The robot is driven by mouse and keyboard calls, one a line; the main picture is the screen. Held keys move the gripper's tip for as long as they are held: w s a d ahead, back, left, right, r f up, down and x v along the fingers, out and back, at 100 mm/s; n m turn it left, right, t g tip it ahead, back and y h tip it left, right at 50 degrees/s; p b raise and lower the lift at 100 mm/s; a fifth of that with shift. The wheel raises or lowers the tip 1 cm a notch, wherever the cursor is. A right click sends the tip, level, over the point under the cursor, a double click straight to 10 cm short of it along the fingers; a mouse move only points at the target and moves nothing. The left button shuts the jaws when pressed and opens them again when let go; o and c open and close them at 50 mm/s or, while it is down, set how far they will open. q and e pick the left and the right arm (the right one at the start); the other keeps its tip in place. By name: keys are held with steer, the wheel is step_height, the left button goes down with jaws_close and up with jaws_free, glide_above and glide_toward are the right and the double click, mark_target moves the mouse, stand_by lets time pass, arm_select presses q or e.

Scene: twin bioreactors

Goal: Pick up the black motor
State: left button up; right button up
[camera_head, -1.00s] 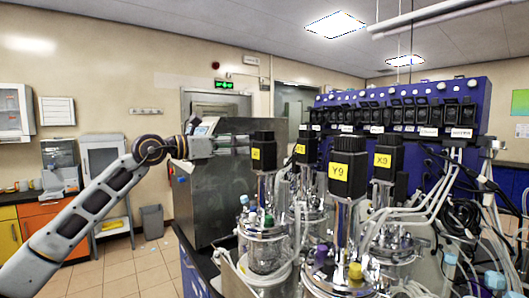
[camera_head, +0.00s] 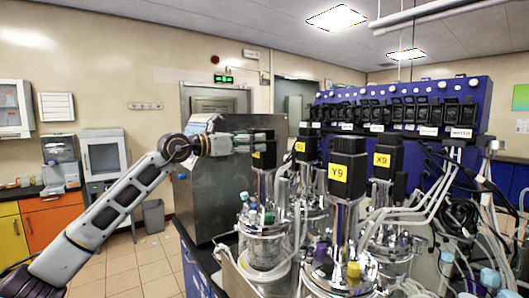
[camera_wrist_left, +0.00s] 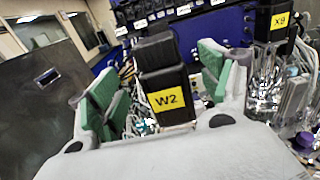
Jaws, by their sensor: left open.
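A black motor labelled W2 (camera_wrist_left: 162,72) stands upright between the green-padded fingers of my left gripper (camera_wrist_left: 158,88) in the left wrist view. The fingers are open, one on each side, with visible gaps to the motor. In the head view, my left gripper (camera_head: 250,144) reaches from the left to the leftmost black motor (camera_head: 266,157) and hides part of it. That motor sits on top of a glass vessel (camera_head: 264,247). Other black motors, labelled Y9 (camera_head: 348,152) and X9 (camera_head: 388,143), stand to its right. My right gripper is not in view.
Glass vessels with metal lids, tubes and coloured caps crowd the bench below and right of the motor. A blue control rack (camera_head: 400,95) stands behind them. A steel cabinet (camera_head: 215,190) stands at the left. Free floor (camera_head: 130,265) lies farther left.

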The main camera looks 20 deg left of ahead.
arm_select(q)
steer(key=shift+p+x, duration=0.85)
steer(key=shift+x, duration=0.75)
steer(key=shift+w+d+r, duration=0.15)
steer(key=shift+w+d, duration=0.3)
steer(key=shift+w, duration=0.05)
steer(key=shift+w+d+p, duration=0.2)
steer(key=shift+w+p, duration=0.1)
steer(key=shift+p, duration=0.05)
jaws_close()
